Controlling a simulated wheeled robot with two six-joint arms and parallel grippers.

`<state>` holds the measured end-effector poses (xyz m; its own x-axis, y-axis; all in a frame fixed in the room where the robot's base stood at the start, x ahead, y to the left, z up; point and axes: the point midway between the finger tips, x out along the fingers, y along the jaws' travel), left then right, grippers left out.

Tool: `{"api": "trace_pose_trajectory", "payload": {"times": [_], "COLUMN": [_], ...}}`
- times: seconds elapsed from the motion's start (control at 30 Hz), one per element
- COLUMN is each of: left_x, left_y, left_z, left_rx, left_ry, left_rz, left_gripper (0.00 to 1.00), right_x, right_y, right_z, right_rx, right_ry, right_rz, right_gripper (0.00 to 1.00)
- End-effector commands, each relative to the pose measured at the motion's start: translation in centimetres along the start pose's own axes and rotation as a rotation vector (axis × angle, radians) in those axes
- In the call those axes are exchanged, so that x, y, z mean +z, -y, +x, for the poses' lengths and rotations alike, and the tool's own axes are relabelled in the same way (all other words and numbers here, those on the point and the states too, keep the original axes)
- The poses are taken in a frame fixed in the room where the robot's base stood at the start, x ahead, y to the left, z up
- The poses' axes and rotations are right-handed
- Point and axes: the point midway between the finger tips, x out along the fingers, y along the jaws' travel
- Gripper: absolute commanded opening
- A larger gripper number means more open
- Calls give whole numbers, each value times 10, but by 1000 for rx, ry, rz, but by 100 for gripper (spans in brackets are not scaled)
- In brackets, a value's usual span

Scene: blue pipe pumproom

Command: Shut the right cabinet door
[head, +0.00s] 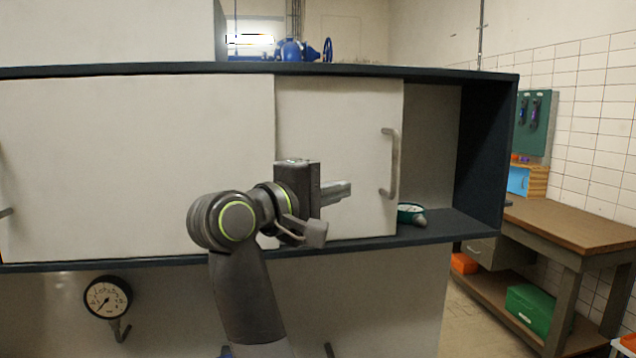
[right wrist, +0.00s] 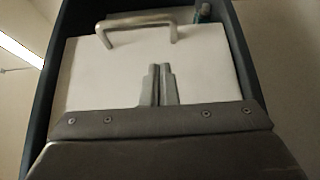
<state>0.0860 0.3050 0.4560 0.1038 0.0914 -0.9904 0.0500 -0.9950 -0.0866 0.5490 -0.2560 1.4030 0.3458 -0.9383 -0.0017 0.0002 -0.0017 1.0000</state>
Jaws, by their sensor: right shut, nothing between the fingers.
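The right cabinet door (head: 335,110) is a pale sliding panel with a grey bar handle (head: 391,163) near its right edge. It stands partly open, with a gap between its right edge and the dark right side wall of the cabinet (head: 486,155). My right gripper (head: 345,190) is in front of this door, left of the handle, with its fingers shut and empty. In the right wrist view the shut fingers (right wrist: 160,84) are over the white door (right wrist: 100,70), with the handle (right wrist: 136,24) beyond their tips. I cannot tell whether they touch the door. My left gripper is not in view.
The wide left door (head: 130,150) covers the left side. A gauge (head: 107,297) is below the cabinet. A wooden workbench (head: 570,225) with a green box (head: 531,309) stands at right.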

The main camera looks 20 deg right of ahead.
Motion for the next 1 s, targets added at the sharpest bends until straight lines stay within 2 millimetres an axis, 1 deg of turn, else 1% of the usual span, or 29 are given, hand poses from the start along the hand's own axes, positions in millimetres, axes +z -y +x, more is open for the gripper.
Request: {"api": "trace_pose_trajectory", "payload": {"times": [0.03,0.17,0.3,0.4,0.6,1.0], "left_x": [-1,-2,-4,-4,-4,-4], "left_y": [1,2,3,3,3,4], "left_z": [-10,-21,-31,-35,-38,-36], "left_rx": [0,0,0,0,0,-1], "left_ry": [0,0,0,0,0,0], "left_rz": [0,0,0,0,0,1], "left_gripper": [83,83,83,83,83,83], "right_x": [1,1,17,24,29,29], "right_y": [-5,-5,-3,-2,0,0], "right_z": [12,36,48,55,60,60], "right_rx": [2,3,1,1,1,1], "right_ry": [6,5,1,2,0,0], "right_rz": [-2,-3,0,-1,-1,0], "right_gripper": [0,0,0,0,0,0]}}
